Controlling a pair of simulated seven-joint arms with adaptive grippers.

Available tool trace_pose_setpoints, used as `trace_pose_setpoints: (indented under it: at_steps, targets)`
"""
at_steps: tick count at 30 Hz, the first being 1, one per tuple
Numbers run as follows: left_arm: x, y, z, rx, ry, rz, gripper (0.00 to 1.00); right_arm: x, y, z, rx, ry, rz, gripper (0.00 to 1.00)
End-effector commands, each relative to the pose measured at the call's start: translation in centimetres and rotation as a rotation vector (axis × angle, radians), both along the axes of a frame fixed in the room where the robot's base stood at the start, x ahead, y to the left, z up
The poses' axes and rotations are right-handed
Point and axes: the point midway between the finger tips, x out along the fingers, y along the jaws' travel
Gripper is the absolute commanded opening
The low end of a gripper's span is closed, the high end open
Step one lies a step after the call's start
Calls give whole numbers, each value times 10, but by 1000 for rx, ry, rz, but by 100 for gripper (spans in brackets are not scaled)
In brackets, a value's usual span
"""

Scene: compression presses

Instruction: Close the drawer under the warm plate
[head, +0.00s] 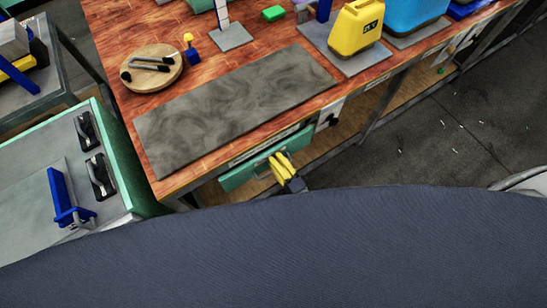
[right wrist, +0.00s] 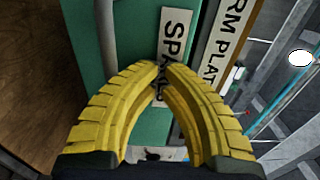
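The warm plate is a dark grey mottled slab (head: 235,105) lying on the wooden table top. Under the table edge below it is the green drawer front (head: 240,177). How far the drawer stands out is hard to tell. In the right wrist view the green front (right wrist: 140,40) carries a white label (right wrist: 174,38) starting "SPA" and a grey bar handle (right wrist: 106,25). My right gripper (head: 280,160) has yellow fingers at the drawer front. In the right wrist view its fingertips (right wrist: 160,70) meet with nothing seen between them; contact with the front is unclear. My left gripper is out of view.
A label strip reading "RM PLAT" (right wrist: 228,45) runs beside the drawer. A round wooden board (head: 152,82), a yellow container (head: 354,28) and a blue one (head: 412,12) stand on the table. A green-edged bench (head: 125,170) is at left. Open floor (head: 440,140) lies right.

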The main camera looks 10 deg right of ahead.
Motion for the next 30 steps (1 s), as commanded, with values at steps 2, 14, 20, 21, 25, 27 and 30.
trace_pose_setpoints:
  at_steps: [2, 14, 20, 21, 25, 27, 30]
  targets:
    - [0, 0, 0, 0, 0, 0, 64, -14, -5, -2, -2, 6, 3, 0]
    - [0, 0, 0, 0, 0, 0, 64, -83, -32, -3, -3, 9, 6, 0]
    - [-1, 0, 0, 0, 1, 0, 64, -107, -42, -3, -1, 7, 6, 0]
    - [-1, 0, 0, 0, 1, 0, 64, -110, -43, -3, -2, 7, 6, 0]
    - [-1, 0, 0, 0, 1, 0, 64, -118, -47, -2, -1, 6, 5, 0]
    - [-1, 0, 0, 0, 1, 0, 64, -120, -48, -2, -1, 5, 5, 0]
    - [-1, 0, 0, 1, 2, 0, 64, -121, -48, -2, -11, 1, 5, 0]
